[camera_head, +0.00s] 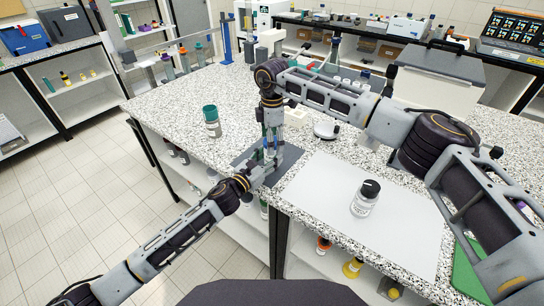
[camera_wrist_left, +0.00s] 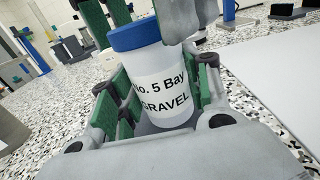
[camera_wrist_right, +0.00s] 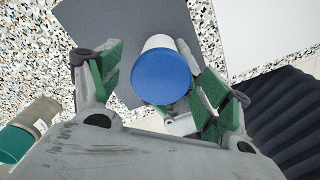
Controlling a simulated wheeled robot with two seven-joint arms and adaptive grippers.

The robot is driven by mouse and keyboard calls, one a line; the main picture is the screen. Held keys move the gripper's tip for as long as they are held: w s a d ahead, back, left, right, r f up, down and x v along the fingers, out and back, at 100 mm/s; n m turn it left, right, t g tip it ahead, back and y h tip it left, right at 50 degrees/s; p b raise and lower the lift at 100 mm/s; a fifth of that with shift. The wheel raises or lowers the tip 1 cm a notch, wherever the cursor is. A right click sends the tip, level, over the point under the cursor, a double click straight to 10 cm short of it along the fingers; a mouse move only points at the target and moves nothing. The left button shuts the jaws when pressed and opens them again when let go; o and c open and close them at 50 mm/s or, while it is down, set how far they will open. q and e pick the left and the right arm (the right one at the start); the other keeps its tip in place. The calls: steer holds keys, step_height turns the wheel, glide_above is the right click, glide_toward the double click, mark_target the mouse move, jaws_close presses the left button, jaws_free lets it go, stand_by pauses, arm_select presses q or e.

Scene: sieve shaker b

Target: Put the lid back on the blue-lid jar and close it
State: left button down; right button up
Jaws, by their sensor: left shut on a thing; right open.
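The jar (camera_wrist_left: 165,90) has a white body labelled "No. 5 Bay GRAVEL". Its blue lid (camera_wrist_left: 134,34) sits on top in the left wrist view; I cannot tell how tightly it is screwed on. My left gripper (camera_head: 262,166) is shut around the jar's body. My right gripper (camera_head: 269,130) is open above it, pointing down. In the right wrist view the lid (camera_wrist_right: 162,76) lies between the spread fingers, close to the right-hand finger and apart from the left-hand one. In the head view the grippers mostly hide the jar.
A dark grey mat (camera_head: 288,160) lies under the grippers. A teal-lid jar (camera_head: 211,121) stands to the left on the speckled bench. A black-lid jar (camera_head: 366,198) stands on a white sheet (camera_head: 325,215) to the right. A round white item (camera_head: 326,131) is behind.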

step_height(320, 180, up, 12)
stand_by(0.9)
arm_select(q)
steer(key=c, duration=0.6)
jaws_free()
steer(key=shift+a, duration=0.15)
steer(key=v, duration=1.1)
steer(key=shift+s+a, duration=0.15)
steer(key=shift+s, duration=0.2)
stand_by(0.5)
